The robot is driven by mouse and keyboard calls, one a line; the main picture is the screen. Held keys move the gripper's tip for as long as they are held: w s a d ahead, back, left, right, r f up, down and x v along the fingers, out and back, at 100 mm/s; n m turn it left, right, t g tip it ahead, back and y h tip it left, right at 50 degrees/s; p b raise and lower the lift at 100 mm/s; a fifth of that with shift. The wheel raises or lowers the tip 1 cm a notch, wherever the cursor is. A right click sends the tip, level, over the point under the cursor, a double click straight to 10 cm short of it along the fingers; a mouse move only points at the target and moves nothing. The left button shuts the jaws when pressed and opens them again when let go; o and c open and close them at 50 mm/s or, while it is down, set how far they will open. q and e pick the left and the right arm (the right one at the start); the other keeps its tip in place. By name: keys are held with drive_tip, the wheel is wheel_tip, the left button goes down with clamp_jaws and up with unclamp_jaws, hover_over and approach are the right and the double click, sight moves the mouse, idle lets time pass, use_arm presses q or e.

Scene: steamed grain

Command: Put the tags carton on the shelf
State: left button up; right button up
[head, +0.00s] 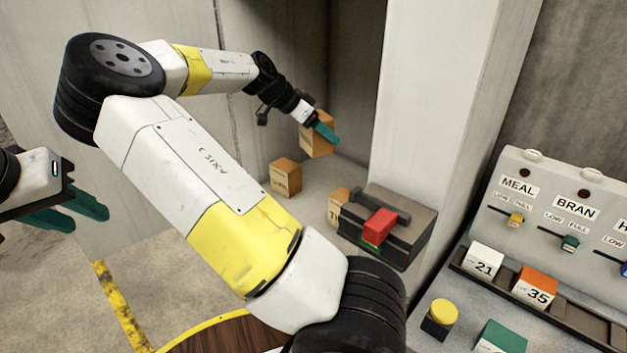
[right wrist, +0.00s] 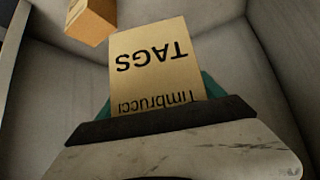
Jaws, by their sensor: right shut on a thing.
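My right gripper (head: 325,131), with teal fingers, reaches into the grey alcove and is shut on the tags carton (head: 316,149). In the right wrist view the light brown tags carton (right wrist: 150,62) shows "TAGS" and "Timbrucci" upside down, between the fingers. It is near the back corner of the pale ledge (head: 310,208), which seems to be the shelf. I cannot tell whether its base touches the ledge. My left gripper (head: 75,212) is open and empty at the far left.
A carton (head: 285,178) stands on the ledge; a carton also shows in the right wrist view (right wrist: 92,20). Another carton (head: 338,205) is partly hidden by a dark box (head: 400,238) with a red block (head: 379,226). A control panel (head: 545,215) stands at right.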

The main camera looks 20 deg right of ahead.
hover_over(323, 203)
wheel_tip(323, 203, down, 19)
drive_tip(key=shift+f, duration=0.2)
idle(0.3)
drive_tip(key=o, duration=1.4)
drive_tip(key=shift+f, duration=0.1)
drive_tip(key=shift+o, duration=0.2)
